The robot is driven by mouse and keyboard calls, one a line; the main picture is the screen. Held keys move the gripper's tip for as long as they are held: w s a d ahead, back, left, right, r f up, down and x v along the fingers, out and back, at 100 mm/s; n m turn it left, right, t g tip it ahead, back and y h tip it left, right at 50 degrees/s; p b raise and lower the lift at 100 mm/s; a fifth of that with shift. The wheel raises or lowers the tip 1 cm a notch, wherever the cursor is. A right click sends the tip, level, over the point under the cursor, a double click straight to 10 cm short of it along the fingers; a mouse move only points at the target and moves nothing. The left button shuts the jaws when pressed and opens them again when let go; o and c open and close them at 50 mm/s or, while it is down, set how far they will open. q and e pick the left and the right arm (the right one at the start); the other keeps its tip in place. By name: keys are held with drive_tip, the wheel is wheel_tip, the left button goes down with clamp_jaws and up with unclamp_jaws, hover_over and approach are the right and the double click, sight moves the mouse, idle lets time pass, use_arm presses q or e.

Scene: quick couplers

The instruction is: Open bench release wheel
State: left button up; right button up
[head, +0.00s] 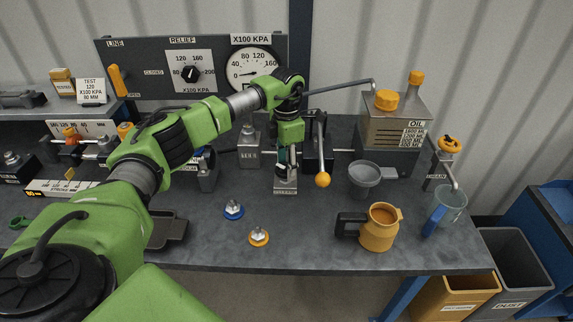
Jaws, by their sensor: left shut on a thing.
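My left arm reaches in from the left across the bench, and my left gripper (287,163) points down at the small grey labelled block (285,187) in the middle. It is shut on the bench release wheel at the top of this block; the fingers hide nearly all of the wheel, and how far it is turned cannot be told. The block's label is too small to read. Behind, the pressure gauge (251,68) has its needle near the low end. My right gripper is not in view.
Close to the right of the gripper stands a lever with an orange knob (322,180). Farther right are the oil tank (392,135), a funnel (365,175), an orange jug (380,228) and a clear beaker (449,203).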

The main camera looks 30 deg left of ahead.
use_arm(q)
drive_tip(key=n, duration=0.6)
drive_tip(key=shift+p, duration=0.3)
drive_tip(key=n+p, duration=0.1)
drive_tip(key=n, duration=0.5)
drive_tip(key=shift+a+n, duration=0.15)
drive_tip(key=shift+n, duration=0.25)
drive_tip(key=n+p, duration=0.1)
drive_tip(key=n, duration=0.4)
drive_tip(key=shift+r+p, duration=0.1)
drive_tip(key=shift+p, duration=0.25)
drive_tip(key=n+p, duration=0.2)
drive_tip(key=n, duration=0.4)
drive_tip(key=shift+s+a, duration=0.1)
drive_tip(key=shift+n, duration=0.4)
drive_tip(key=o, duration=1.1)
